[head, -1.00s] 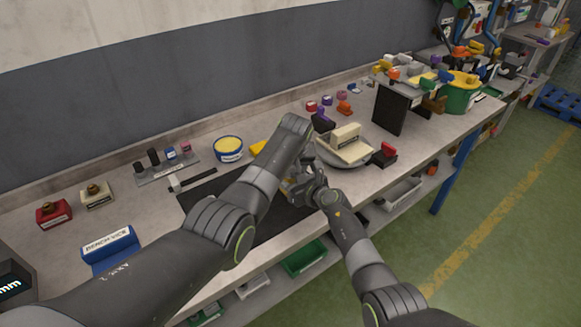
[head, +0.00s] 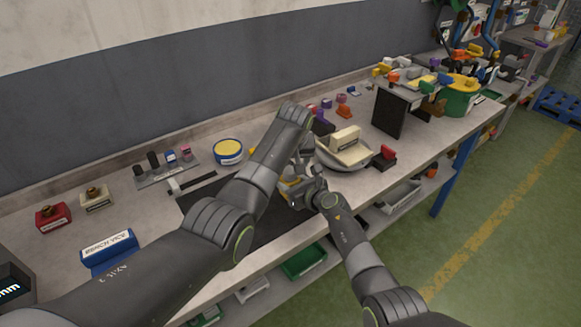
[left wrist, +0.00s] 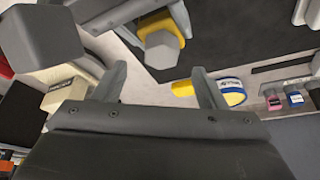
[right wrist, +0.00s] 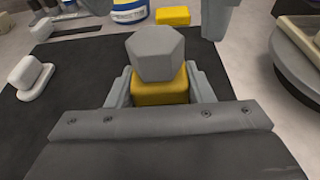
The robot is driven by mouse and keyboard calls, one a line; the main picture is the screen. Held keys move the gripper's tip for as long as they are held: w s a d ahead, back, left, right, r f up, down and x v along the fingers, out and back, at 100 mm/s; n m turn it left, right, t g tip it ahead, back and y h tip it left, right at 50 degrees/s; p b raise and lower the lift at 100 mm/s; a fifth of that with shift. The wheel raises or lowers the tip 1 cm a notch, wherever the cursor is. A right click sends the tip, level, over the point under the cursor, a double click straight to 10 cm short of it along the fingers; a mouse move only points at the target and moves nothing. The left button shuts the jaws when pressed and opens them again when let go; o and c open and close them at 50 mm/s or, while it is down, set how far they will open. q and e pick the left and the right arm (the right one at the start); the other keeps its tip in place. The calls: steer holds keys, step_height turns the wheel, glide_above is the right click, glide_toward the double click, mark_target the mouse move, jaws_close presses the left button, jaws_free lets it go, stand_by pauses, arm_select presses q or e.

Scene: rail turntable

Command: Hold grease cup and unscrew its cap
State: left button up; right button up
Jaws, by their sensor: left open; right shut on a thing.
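The grease cup is a yellow body (right wrist: 160,92) with a grey hexagonal cap (right wrist: 165,54) on top, upright in the right wrist view. My right gripper (right wrist: 158,84) is shut on the yellow body, one finger on each side, over the black mat. In the left wrist view the cap (left wrist: 161,47) shows beyond my left gripper (left wrist: 158,70), which is open and empty, and apart from the cap. In the head view my arms hide most of the cup. Whether the cap is loose on the body cannot be told.
The black mat (right wrist: 75,70) lies below. A small white piece (right wrist: 30,75) sits on it at left. A yellow block (right wrist: 172,16) and a blue-and-yellow tin (head: 228,151) are behind. A round grey stand (head: 345,158) bearing cream blocks is close on the right.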

mark_target(288, 171)
arm_select(q)
steer(key=shift+r, duration=0.25)
steer(key=m, duration=0.1)
steer(key=m+h, duration=0.1)
steer(key=m, duration=0.1)
steer(key=m+h, duration=0.1)
steer(key=m, duration=0.1)
steer(key=shift+a, duration=0.3)
steer(key=m+h, duration=0.1)
steer(key=m, duration=0.2)
steer(key=m+g+h, duration=0.1)
steer(key=m, duration=0.3)
steer(key=shift+w+a+g, duration=0.2)
steer(key=shift+g, duration=0.1)
steer(key=shift+f, duration=0.1)
steer(key=shift+f, duration=1.9)
